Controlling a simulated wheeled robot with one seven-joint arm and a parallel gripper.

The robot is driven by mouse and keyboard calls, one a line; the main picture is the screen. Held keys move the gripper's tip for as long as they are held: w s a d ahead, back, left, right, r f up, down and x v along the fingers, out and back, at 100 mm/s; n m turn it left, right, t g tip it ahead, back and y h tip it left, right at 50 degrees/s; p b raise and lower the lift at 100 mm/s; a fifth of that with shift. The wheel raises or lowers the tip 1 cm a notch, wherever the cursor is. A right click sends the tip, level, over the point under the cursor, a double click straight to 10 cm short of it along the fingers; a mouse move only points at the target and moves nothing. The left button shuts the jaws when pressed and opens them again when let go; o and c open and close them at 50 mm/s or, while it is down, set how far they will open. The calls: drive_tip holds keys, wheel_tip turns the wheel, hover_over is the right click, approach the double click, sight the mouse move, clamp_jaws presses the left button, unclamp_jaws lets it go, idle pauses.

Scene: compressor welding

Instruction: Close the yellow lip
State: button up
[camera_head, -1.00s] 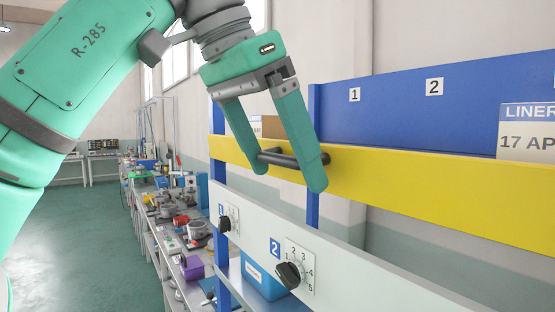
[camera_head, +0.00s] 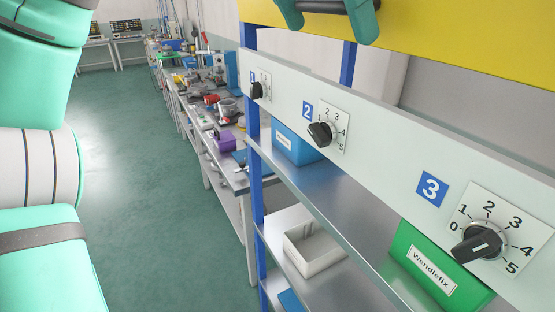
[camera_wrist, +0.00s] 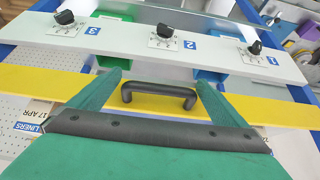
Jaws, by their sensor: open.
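The yellow lip (camera_head: 440,40) is a long yellow board above the white knob panel, cut off by the top of the head view. In the wrist view the yellow lip (camera_wrist: 55,85) crosses the picture, with a dark bar handle (camera_wrist: 160,92) on it. My gripper (camera_wrist: 158,84) is open, one green finger on each side of the handle, with gaps showing between fingers and handle. In the head view only the fingertips of my gripper (camera_head: 327,14) show at the top, by the handle. Whether they touch the yellow board cannot be told.
The white panel (camera_head: 385,125) with numbered knobs runs below the yellow board. Under it are metal shelves with a blue bin (camera_head: 295,147), a green bin (camera_head: 425,262) and a white tray (camera_head: 312,252). A cluttered workbench stands behind; green floor (camera_head: 150,170) at left is clear.

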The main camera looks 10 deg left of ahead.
drive_tip(key=shift+w+d+f+t+h, duration=0.1)
drive_tip(key=shift+d+f+t+h, duration=0.05)
drive_tip(key=shift+f+t+h, duration=1.85)
drive_tip(key=shift+w+d+f+t+h, duration=0.15)
drive_tip(key=shift+f+t+h, duration=1.05)
drive_tip(key=shift+h, duration=1.55)
drive_tip(key=shift+w+d+f+t+h, duration=0.15)
drive_tip(key=shift+f+t+h, duration=1)
drive_tip(key=shift+t+h, duration=1.05)
drive_tip(key=shift+w+d+f+t+h, duration=0.25)
drive_tip(key=shift+d+t+h, duration=0.1)
drive_tip(key=shift+h, duration=0.4)
drive_tip(key=shift+w+d+f+t+h, duration=0.15)
drive_tip(key=shift+d+f+t+h, duration=0.15)
drive_tip(key=shift+h, duration=0.4)
drive_tip(key=v, duration=1.1)
drive_tip(key=w+a+f+n+t+y, duration=0.1)
drive_tip(key=w+f+n+t+y, duration=0.5)
drive_tip(key=f+n+y, duration=0.3)
drive_tip(key=shift+f+n+t+y, duration=0.35)
drive_tip(key=shift+f+n+y, duration=0.05)
drive_tip(key=shift+f, duration=1.15)
drive_tip(key=shift+a, duration=0.1)
